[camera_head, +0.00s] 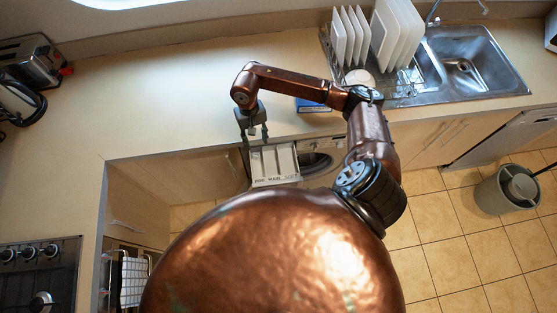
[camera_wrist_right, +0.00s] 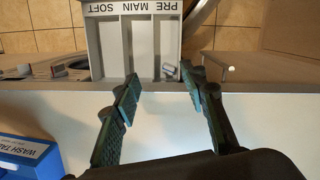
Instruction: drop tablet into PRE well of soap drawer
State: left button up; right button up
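The soap drawer (camera_head: 275,181) is pulled out from the washing machine, with its PRE, MAIN and SOFT label at the front edge. In the right wrist view the drawer (camera_wrist_right: 134,9) appears upside down, with the PRE well at the right. A small whitish tablet (camera_wrist_right: 168,70) shows in the PRE well, near its back end; I cannot tell whether it rests on the bottom. My right gripper (camera_head: 258,138) is over the drawer's back end. In the wrist view its fingers (camera_wrist_right: 160,80) are apart with nothing between them. My left gripper is not in view.
A blue box of wash tablets (camera_head: 313,105) stands on the counter (camera_head: 170,90), also at the lower left of the wrist view (camera_wrist_right: 30,155). A dish rack (camera_head: 400,90) and sink (camera_head: 470,65) are at right. A bin (camera_head: 495,195) stands on the floor.

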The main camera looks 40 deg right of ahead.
notch_tip(320, 180, up, 6)
jog(key=shift+f, duration=0.25)
dwell(0.4)
